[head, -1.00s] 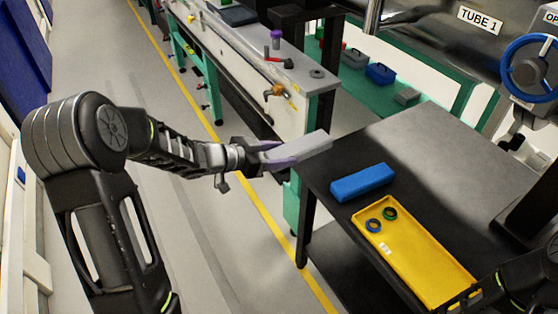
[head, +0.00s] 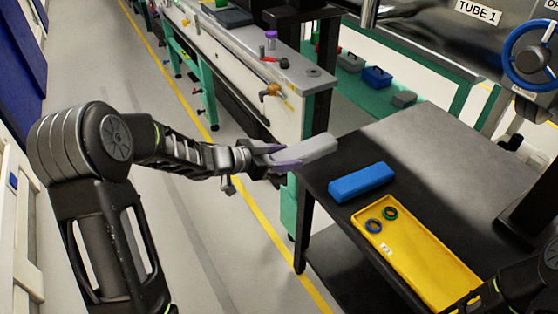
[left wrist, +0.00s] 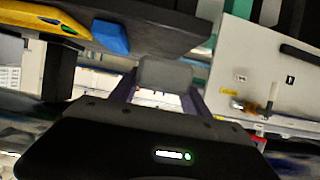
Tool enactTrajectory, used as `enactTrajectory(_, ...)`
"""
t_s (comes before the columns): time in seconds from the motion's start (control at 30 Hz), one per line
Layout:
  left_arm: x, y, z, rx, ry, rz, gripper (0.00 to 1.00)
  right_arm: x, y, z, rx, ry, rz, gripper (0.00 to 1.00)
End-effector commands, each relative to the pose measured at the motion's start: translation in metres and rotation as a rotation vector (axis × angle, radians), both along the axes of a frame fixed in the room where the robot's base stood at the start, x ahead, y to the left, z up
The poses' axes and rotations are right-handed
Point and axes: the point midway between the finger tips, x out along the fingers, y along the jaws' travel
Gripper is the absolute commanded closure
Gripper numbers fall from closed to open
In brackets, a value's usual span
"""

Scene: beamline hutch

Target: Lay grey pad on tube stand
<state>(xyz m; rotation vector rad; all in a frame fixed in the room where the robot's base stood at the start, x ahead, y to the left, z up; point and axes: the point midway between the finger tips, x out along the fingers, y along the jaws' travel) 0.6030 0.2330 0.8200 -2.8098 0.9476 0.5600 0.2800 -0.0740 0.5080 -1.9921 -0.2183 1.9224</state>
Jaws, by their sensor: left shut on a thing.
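A light grey pad (head: 308,149) is shut between the purple-tipped fingers of my left gripper (head: 285,156). It is held out by the near left corner of a black-topped table (head: 435,150), below the tube labelled TUBE 1 (head: 478,10). I take this table for the tube stand. The pad's far end appears over or beside the corner; its height above the top is hard to judge. In the left wrist view the pad (left wrist: 165,73) shows between the fingers. My right arm shows at the lower right; its gripper is mostly cut off and its jaws are unclear.
A blue block (head: 361,182) lies on the table near the pad. A yellow tray (head: 425,255) with a blue and a green ring is nearer to me. The table's back middle is clear. A bench (head: 245,60) with small parts stands behind left.

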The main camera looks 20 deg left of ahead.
Motion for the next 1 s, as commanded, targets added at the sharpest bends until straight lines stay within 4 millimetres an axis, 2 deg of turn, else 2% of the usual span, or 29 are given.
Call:
enactTrajectory(0.03, 0.004, -0.003, -0.007, -0.001, -0.005, -0.002, 1.00, 0.000, 0.000, -0.010, 0.000, 0.000, 0.000, 0.64)
enactTrajectory(0.57, 0.040, -0.031, -0.040, -0.001, -0.005, -0.002, 1.00, 0.000, 0.000, -0.059, -0.001, 0.000, 0.001, 0.64)
enactTrajectory(1.0, 0.055, -0.042, -0.061, -0.001, -0.003, 0.000, 1.00, 0.000, 0.000, -0.063, 0.000, 0.000, 0.001, 0.64)
